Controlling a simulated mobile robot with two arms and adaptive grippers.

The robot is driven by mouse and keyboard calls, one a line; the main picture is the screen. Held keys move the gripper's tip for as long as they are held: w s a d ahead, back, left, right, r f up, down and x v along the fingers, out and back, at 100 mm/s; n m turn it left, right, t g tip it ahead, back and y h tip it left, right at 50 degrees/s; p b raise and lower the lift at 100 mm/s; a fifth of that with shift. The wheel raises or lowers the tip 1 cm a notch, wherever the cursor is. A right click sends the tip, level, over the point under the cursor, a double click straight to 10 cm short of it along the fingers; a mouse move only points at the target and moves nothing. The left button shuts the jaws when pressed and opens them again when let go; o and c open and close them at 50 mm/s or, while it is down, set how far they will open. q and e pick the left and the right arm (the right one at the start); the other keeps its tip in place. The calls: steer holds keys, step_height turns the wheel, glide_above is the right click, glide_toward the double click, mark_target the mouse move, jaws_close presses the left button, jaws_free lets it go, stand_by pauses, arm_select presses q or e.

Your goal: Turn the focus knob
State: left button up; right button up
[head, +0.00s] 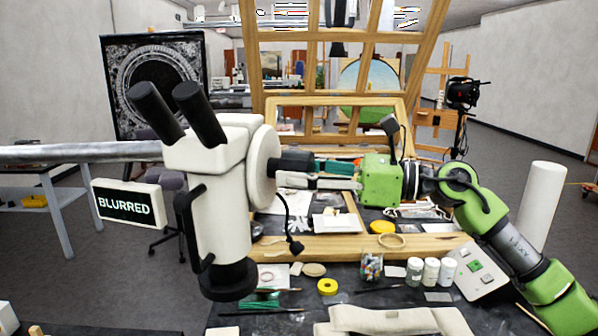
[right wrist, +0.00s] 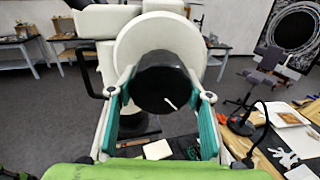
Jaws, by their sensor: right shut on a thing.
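The white microscope (head: 222,190) with two black eyepieces hangs on a grey horizontal boom in the head view. Its black focus knob (head: 288,164) sticks out to the right from a round white disc. In the right wrist view the knob (right wrist: 160,84) fills the space between the fingers and has a small white mark. My right gripper (head: 296,172), with green and pale fingers, is shut on the knob from the right. A sign (head: 127,205) beside the microscope reads BLURRED. My left gripper is not in view.
The dark worktable below carries a wooden frame (head: 345,247), several jars (head: 430,271), a yellow tape roll (head: 327,287) and a white control box (head: 478,268). A thin black gooseneck (head: 285,215) hangs close below my right gripper. A wooden lattice stands behind.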

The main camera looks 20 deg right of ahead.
steer(key=shift+m+p, duration=1.2)
steer(key=shift+m, duration=1.6)
steer(key=o, duration=1.1)
steer(key=shift+s+d, duration=0.1)
steer(key=shift+d, duration=0.1)
steer(key=v, duration=1.1)
steer(key=shift+s+d, duration=0.2)
